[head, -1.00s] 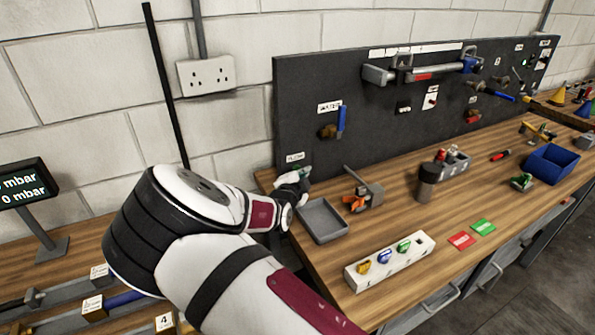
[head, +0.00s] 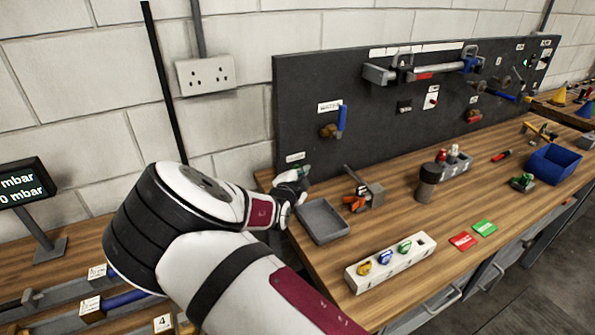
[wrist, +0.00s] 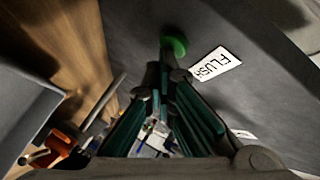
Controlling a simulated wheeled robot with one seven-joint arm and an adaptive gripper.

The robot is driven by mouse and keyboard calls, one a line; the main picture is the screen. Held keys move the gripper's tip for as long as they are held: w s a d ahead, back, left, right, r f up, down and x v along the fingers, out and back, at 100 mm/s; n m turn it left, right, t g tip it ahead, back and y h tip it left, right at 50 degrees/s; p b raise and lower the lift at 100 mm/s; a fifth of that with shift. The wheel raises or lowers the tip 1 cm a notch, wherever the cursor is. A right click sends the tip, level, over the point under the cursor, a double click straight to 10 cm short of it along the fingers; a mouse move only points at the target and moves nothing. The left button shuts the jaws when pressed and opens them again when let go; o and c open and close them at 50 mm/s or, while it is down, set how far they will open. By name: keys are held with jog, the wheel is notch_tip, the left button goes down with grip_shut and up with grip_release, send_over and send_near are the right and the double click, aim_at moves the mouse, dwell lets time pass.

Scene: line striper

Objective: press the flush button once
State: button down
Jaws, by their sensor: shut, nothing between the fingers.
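The flush button is a round green button (wrist: 174,45) on the dark panel, beside a white label reading FLUSH (wrist: 216,66) in the wrist view. In the head view the label (head: 295,157) is at the panel's lower left corner, and my gripper (head: 303,177) is just below it, mostly hiding the button. In the wrist view my gripper (wrist: 166,72) is shut and empty, its fingertips together right at the near edge of the button. I cannot tell whether they touch it.
A grey tray (head: 323,238) lies on the bench just right of my wrist. A grey clamp-like fixture with an orange part (head: 357,203) stands beyond it. A water valve with a blue lever (head: 342,118) is on the panel above. A white block with coloured knobs (head: 352,278) is nearer the front.

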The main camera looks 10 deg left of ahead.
jog(key=shift+s, duration=0.1)
jog(key=shift+s+d+p, duration=0.45)
jog(key=shift+s+p, duration=0.15)
jog(key=shift+s+d+p, duration=0.7)
jog(key=shift+s+p, duration=0.2)
jog(key=shift+s, duration=0.15)
jog(key=shift+s+d+p, duration=0.7)
jog(key=shift+s+p, duration=0.15)
jog(key=shift+s, duration=0.2)
